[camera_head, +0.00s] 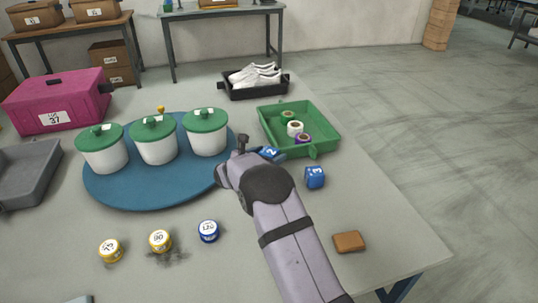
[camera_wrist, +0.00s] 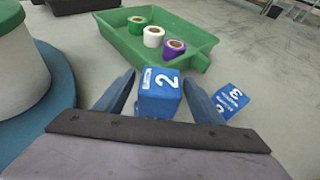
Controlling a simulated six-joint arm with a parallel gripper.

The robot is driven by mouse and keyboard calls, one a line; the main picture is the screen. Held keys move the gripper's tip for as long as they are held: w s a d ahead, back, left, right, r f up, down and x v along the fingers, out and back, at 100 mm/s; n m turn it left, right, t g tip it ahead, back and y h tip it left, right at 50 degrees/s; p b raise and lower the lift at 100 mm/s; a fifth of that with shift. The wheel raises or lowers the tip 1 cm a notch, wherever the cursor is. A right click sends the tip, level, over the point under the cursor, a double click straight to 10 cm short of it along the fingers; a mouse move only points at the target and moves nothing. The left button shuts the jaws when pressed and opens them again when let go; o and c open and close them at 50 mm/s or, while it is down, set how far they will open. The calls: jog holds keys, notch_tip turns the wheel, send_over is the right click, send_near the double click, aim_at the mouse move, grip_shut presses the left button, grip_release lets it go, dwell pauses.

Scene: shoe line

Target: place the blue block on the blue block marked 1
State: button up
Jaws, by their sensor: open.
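My gripper (camera_wrist: 160,97) is open, with one finger on each side of a blue block marked 2 (camera_wrist: 161,82). I cannot tell whether the fingers touch it. In the head view this block (camera_head: 270,153) shows just beyond my wrist, partly hidden by it. Another blue block, marked 3 (camera_wrist: 230,100), lies to the right, outside the right finger; it also shows in the head view (camera_head: 315,177). I see no block with a readable 1 in either view.
A green tray (camera_head: 330,145) with several tape rolls stands just beyond the blocks. White pots with green lids (camera_head: 157,145) stand on a round blue mat (camera_head: 150,197) to the left. Small tins (camera_head: 160,240) and a brown block (camera_head: 349,241) lie nearer.

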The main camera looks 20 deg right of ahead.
jog(key=shift+r, duration=0.2)
jog(key=v, duration=1.2)
jog(key=shift+p, duration=0.35)
jog(key=s+d+f+m+g+y, duration=0.1)
jog(key=s+d+f+m+g, duration=0.15)
jog(key=s+m, duration=0.5)
jog(key=s+d+f+m+g+y, duration=0.15)
jog(key=s+d+m+g, duration=0.25)
jog(key=s, duration=0.6)
jog(key=s+m+g+y, duration=0.1)
jog(key=s+m, duration=0.1)
jog(key=s, duration=0.2)
jog(key=s+a+f+m+g+y, duration=0.1)
jog(key=s+m, duration=0.2)
jog(key=s, duration=0.1)
jog(key=s+a+f+m+g+y, duration=0.1)
jog(key=s+m+y, duration=0.1)
jog(key=s+m, duration=0.1)
jog(key=shift+s+f+m, duration=0.25)
jog(key=shift+s, duration=0.65)
jog(key=s+a+m+y, duration=0.1)
jog(key=s+m, duration=0.1)
jog(key=s+a+m+y, duration=0.1)
jog(key=s+a+m, duration=0.1)
jog(key=s+a+f+m+y, duration=0.1)
jog(key=s+m, duration=0.2)
jog(key=shift+a, duration=0.3)
jog(key=shift+w, duration=0.1)
